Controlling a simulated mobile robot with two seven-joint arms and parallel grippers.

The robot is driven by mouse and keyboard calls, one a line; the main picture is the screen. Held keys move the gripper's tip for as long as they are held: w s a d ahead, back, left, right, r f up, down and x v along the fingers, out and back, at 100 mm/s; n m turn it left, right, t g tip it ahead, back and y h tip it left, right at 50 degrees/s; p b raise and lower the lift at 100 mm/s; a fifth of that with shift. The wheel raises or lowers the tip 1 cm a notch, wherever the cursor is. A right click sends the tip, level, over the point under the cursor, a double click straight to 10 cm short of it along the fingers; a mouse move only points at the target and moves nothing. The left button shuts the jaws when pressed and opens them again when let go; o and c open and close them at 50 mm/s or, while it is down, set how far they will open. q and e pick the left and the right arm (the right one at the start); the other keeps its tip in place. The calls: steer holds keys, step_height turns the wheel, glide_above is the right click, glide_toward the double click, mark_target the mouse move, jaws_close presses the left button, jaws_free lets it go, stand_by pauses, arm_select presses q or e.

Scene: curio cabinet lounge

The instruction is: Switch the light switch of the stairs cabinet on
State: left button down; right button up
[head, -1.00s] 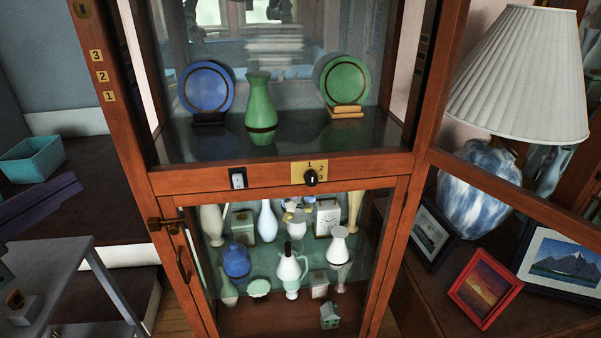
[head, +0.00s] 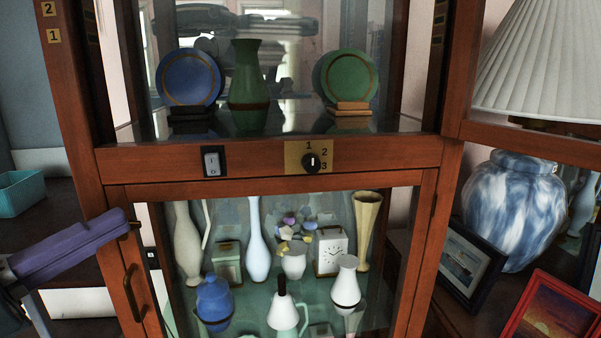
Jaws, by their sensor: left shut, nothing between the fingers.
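The wooden cabinet (head: 270,181) with glass panes stands in front of me. A white rocker light switch (head: 212,163) in a black frame sits on its middle rail, left of centre. It bears an I mark above and an O mark below; I cannot tell which side is pressed in. My left gripper (head: 134,225) is at the end of the purple arm part at the left, shut and empty. Its tip is below and left of the switch, apart from it, near the left edge of the lower door. My right gripper is not in view.
A black knob (head: 311,161) on a brass plate numbered 1 to 3 is right of the switch. A door handle (head: 132,293) is below my left gripper. Vases and a clock stand behind the lower glass. A lamp (head: 515,205) and picture frames stand at the right.

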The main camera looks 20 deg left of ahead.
arm_select(q)
glide_toward(215, 156)
steer(key=w+d, duration=0.2)
steer(key=d, duration=0.2)
steer(key=shift+w+a+r+b, duration=0.2)
steer(key=shift+w+a, duration=0.45)
steer(key=shift+w, duration=0.25)
steer(key=shift+w+a+r+b, duration=0.15)
steer(key=shift+w+a, duration=0.5)
steer(key=shift+w, duration=0.25)
